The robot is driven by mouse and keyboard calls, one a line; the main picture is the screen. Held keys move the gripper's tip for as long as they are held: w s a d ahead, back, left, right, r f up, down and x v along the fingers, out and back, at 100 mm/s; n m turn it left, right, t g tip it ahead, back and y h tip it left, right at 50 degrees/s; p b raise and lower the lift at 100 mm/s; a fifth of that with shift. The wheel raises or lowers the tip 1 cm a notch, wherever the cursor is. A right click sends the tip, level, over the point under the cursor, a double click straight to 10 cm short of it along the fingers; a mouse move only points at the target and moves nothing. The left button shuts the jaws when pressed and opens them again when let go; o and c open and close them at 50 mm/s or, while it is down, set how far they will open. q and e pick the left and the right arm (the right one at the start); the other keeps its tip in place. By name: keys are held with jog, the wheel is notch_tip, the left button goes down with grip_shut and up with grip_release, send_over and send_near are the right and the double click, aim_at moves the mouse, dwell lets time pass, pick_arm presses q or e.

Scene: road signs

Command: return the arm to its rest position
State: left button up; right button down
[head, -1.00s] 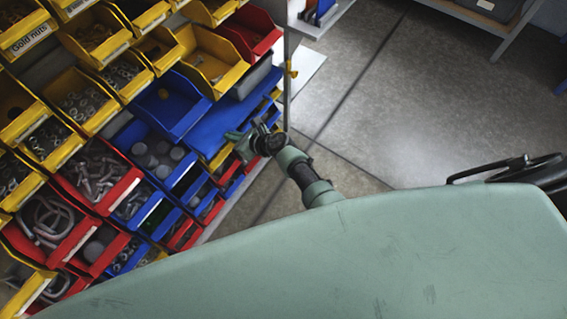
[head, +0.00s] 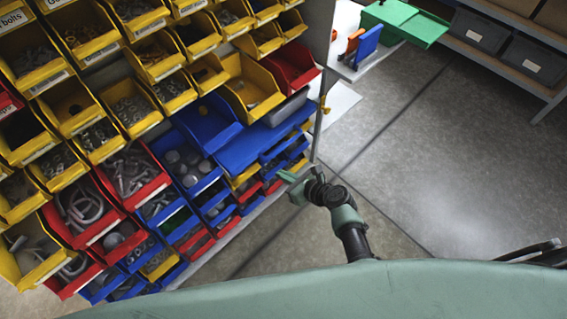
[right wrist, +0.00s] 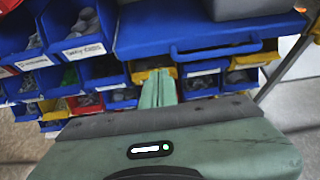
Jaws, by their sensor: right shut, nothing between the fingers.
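My right gripper (head: 292,184) is in the middle of the head view, in front of the lower right edge of the bin rack (head: 232,217). In the right wrist view its fingers (right wrist: 158,88) are closed together, with nothing held between them. They point toward the rack's small lower bins. A blue lid or case with a handle (right wrist: 225,36) lies above and beyond them in that view. The gripper looks apart from the bins, though the exact gap is hard to judge. My left gripper is not in view.
Yellow bins (head: 135,107), red bins (head: 132,172) and blue bins (head: 208,124) hold small hardware. A grey rack post (head: 321,105) stands at the rack's right side. A shelf with dark boxes (head: 478,32) is at the upper right. The floor (head: 430,150) between is clear.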

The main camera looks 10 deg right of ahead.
jog(key=s+d+f+n+g+h, duration=0.2)
jog(key=s+d+f+n+g, duration=0.1)
jog(key=s+f+n, duration=0.55)
jog(key=s+d+f+n+g+h, duration=0.25)
jog(key=s+f+n, duration=0.35)
jog(key=s+f, duration=0.6)
jog(key=s+d+f+n+g, duration=0.1)
jog(key=s+d+f+n, duration=0.2)
jog(key=s+n, duration=0.2)
jog(key=s+d+f+n+g+h, duration=0.1)
jog(key=s+d+f+n, duration=0.2)
jog(key=s+n, duration=0.3)
jog(key=s+d+f+n+g+h, duration=0.1)
jog(key=s+d+f+n, duration=0.2)
jog(key=s, duration=0.9)
jog(key=d+n, duration=0.1)
jog(key=n, duration=0.2)
jog(key=shift+s, duration=0.15)
